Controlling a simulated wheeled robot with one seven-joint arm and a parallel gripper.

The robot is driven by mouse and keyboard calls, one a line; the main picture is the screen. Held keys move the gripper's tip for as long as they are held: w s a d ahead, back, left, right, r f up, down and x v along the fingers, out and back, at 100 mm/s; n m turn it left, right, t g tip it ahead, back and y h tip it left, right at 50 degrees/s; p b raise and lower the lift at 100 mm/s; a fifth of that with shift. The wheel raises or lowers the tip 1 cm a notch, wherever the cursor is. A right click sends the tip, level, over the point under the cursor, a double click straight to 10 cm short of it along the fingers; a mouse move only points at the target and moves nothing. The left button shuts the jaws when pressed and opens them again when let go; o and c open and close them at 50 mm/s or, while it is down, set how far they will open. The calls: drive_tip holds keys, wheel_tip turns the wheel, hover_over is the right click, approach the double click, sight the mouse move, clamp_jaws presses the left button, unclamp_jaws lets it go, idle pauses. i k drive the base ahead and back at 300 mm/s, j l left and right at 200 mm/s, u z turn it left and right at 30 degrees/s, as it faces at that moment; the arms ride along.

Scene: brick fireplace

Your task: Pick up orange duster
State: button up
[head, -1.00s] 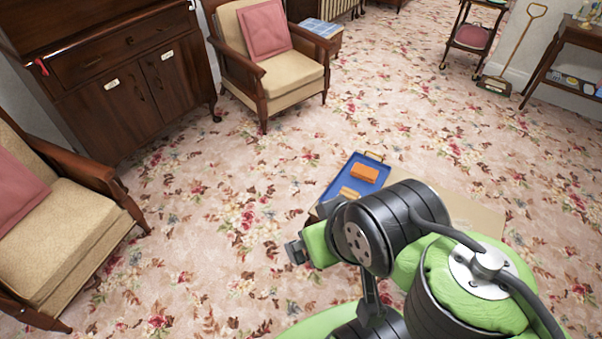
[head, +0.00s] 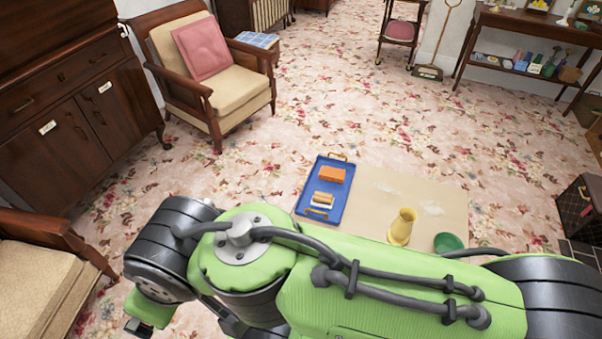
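An orange block-shaped item (head: 332,174), which looks like a folded orange duster, lies on the far part of a blue tray (head: 309,190) on the floor. A brush-like item with a tan top and pale underside (head: 323,199) lies nearer me on the same tray. My arm crosses the bottom of the view, nearer me than the tray. A small dark part at its lower left end (head: 138,326) may belong to my gripper. The fingers cannot be made out, and nothing held is visible. The orange item is apart from my arm and fully in sight.
The tray is at the left of a beige floor sheet (head: 385,200) with white smudges. A yellow vase (head: 402,227) and a green bowl (head: 448,242) are on its near right. An armchair (head: 215,75) and cabinet (head: 75,95) stand left. Carpet beyond the tray is clear.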

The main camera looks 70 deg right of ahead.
sight(326, 173)
drive_tip(key=i+z, duration=0.35)
drive_tip(key=i+j+z, duration=0.15)
drive_tip(key=i+z, duration=0.2)
drive_tip(key=i, duration=0.15)
drive_tip(key=i+l+z, duration=0.2)
drive_tip(key=z, duration=0.25)
drive_tip(key=i+z, duration=0.4)
drive_tip(key=i+l+z, duration=0.1)
drive_tip(key=i+z, duration=0.2)
drive_tip(key=z, duration=0.15)
drive_tip(key=i+j+z, duration=0.1)
drive_tip(key=i+z, duration=0.15)
drive_tip(key=z, duration=0.2)
drive_tip(key=i+j+z, duration=0.2)
drive_tip(key=z, duration=0.25)
drive_tip(key=i+z, duration=1)
drive_tip(key=i+j+z, duration=0.25)
drive_tip(key=z, duration=0.25)
